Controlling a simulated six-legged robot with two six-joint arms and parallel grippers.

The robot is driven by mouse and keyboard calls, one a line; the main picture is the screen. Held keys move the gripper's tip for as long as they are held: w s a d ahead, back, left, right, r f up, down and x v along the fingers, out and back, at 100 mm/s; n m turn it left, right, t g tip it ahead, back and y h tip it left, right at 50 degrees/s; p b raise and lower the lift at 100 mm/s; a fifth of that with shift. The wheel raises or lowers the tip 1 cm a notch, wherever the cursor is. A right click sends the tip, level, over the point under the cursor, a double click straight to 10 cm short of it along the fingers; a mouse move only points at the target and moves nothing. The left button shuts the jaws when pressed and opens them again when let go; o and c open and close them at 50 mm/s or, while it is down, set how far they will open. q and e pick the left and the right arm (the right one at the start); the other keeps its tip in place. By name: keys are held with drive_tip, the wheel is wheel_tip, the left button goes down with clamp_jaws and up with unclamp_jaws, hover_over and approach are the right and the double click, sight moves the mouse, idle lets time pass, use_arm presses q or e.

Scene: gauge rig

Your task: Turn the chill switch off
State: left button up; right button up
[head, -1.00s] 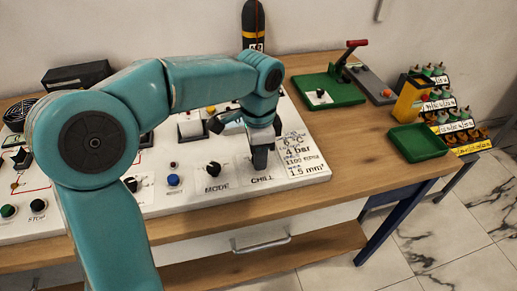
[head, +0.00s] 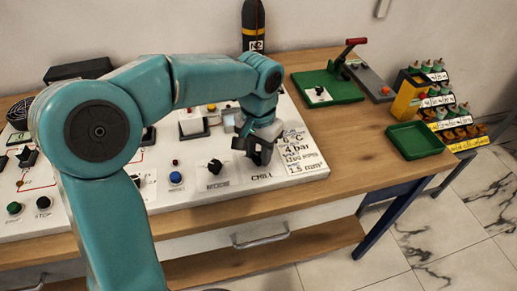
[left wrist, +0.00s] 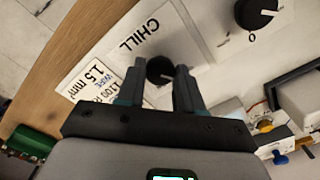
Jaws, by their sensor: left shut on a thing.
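The chill switch is a round black knob (left wrist: 160,70) with a light pointer mark, beside the CHILL label in the left wrist view. My left gripper (left wrist: 159,83) has one finger on each side of the knob and is shut on it. In the head view my left gripper (head: 260,154) is down at the panel just above the CHILL label (head: 262,177), and its fingers hide most of the knob. My right gripper is not in view.
The mode knob (head: 215,166) sits just left of my left gripper. A white label card (head: 303,155) lies to the right. A blue button (head: 176,178) and a switch block (head: 193,126) are nearby. A green tray (head: 415,140) stands farther right.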

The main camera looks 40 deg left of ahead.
sight(258, 156)
use_arm(q)
drive_tip(key=shift+n, duration=0.4)
drive_tip(key=o, duration=1)
drive_tip(key=shift+o, duration=0.2)
drive_tip(key=shift+r, duration=0.1)
wheel_tip(258, 156, up, 16)
drive_tip(key=p, duration=0.3)
